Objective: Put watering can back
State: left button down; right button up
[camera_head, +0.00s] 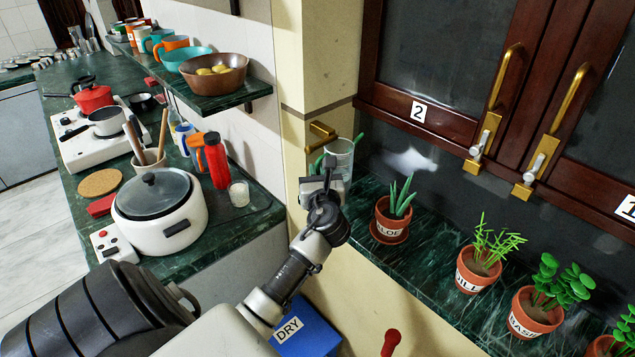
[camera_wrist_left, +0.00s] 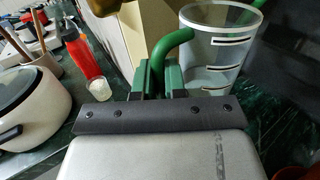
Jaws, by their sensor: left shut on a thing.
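The watering can (camera_head: 342,152) is a clear cup with dark measuring marks and a green handle. It is at the left end of the dark green marble sill (camera_head: 365,190), beside the tiled corner. It appears upright, also in the left wrist view (camera_wrist_left: 212,62). My left gripper (camera_head: 328,172) is shut on its green handle; the jaws (camera_wrist_left: 168,82) are at the can's left side in the left wrist view. The gripper hides part of the can's base, so I cannot tell whether it touches the sill. My right gripper is not in view.
Potted plants labelled aloe (camera_head: 390,222), dill (camera_head: 478,268) and basil (camera_head: 535,308) stand along the sill to the right. Cabinet doors with brass handles (camera_head: 505,80) are above. A white cooker (camera_head: 158,222) and red bottle (camera_head: 216,165) stand on the left counter. A blue bin (camera_head: 312,325) is below.

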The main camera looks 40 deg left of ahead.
pick_arm(q)
jog(key=shift+f, duration=1.55)
jog(key=shift+d+f, duration=0.1)
jog(key=c, duration=1.2)
grip_release()
jog(key=shift+s, duration=0.1)
jog(key=b+v, duration=0.1)
jog(key=v, duration=1.1)
jog(key=shift+b, duration=0.4)
